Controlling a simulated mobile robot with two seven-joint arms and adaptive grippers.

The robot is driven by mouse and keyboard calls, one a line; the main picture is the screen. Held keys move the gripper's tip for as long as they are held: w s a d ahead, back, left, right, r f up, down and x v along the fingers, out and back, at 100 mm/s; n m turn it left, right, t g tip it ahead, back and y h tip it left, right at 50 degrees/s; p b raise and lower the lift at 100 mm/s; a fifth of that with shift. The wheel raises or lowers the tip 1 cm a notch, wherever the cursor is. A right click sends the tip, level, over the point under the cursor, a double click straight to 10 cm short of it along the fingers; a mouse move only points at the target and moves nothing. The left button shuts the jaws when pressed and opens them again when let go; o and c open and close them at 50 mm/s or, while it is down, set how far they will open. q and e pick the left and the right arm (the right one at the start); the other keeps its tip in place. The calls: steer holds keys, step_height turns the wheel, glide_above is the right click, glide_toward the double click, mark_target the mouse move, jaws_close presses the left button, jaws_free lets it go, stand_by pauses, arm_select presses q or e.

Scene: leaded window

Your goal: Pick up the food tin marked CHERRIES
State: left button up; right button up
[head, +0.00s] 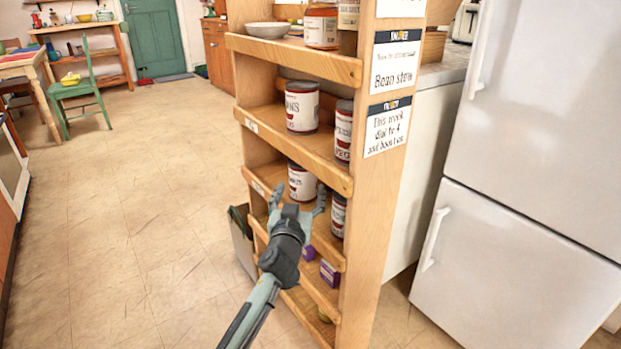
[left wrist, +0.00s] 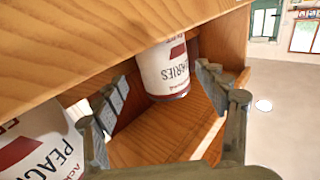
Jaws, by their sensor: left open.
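A white tin with a dark red band (left wrist: 165,70) stands at the back of a shelf in the left wrist view; its label letters end in "RRIES", the start turned out of sight. It appears to be the tin (head: 301,178) just beyond my left gripper (head: 298,194) in the head view, its lower part partly covered. My left gripper is open and empty; its fingers (left wrist: 162,97) lie to either side of this tin in the wrist view, apart from it. A tin marked PEACH (left wrist: 38,145) stands nearer at left. My right gripper is not in view.
The wooden shelf unit (head: 370,220) has front lips on its shelves and a board close above the gripper (left wrist: 110,40). More tins (head: 302,105) stand one shelf up. Purple boxes (head: 329,272) sit lower. A white fridge (head: 540,150) is at right.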

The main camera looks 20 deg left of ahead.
mark_target(303, 174)
arm_select(q)
steer(key=w, duration=0.2)
steer(key=w+a, duration=0.1)
steer(key=w, duration=0.4)
steer(key=shift+a+r, duration=0.2)
steer(key=shift+r, duration=0.05)
steer(key=shift+s, duration=0.1)
steer(key=shift+c, duration=0.3)
steer(key=c, duration=1.2)
steer(key=shift+r, duration=0.1)
steer(key=shift+c, duration=0.6)
steer(key=shift+r, duration=0.1)
